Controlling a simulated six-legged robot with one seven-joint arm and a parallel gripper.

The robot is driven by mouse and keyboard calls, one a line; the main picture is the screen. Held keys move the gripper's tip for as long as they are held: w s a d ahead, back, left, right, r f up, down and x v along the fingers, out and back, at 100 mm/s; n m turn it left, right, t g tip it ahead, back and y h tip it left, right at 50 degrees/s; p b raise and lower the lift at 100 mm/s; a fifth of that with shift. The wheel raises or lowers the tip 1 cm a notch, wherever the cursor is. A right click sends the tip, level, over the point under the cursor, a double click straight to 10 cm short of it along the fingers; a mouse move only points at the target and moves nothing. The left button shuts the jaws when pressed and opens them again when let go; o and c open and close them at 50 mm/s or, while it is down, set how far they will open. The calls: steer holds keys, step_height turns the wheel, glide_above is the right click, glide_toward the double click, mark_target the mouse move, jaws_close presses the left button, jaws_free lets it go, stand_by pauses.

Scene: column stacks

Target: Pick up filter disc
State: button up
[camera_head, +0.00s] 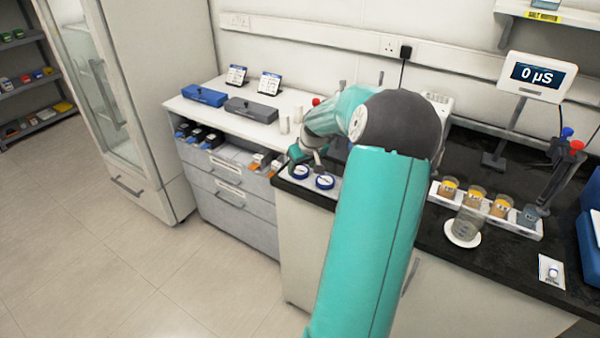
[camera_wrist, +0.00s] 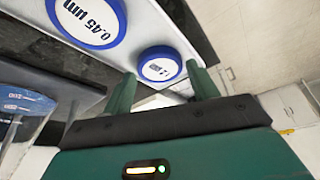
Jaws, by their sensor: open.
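Two round filter discs with blue rims and white labelled tops lie on a white tray at the dark counter's left end, one disc (camera_head: 300,171) beside the other (camera_head: 325,182). In the wrist view, the larger-looking disc (camera_wrist: 88,18) reads "0.45 um", and the other disc (camera_wrist: 160,67) has a label too small to read surely. My gripper (camera_wrist: 162,72) is open and empty. Its two green fingers point toward the second disc, which appears between their tips; I cannot tell whether they touch it. In the head view my gripper (camera_head: 297,155) is close above the discs, partly hidden by my arm.
Blue (camera_head: 204,95) and grey (camera_head: 251,110) cases stand on the white cabinet at left. Jars with brown contents (camera_head: 473,197), a beaker on a white plate (camera_head: 467,225) and a meter (camera_head: 536,76) stand right of my arm. The floor at left is clear.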

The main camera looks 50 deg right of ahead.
steer(key=shift+w+f, duration=0.2)
steer(key=shift+f, duration=0.3)
steer(key=shift+d, duration=0.1)
steer(key=c, duration=0.6)
steer(key=shift+r, duration=0.2)
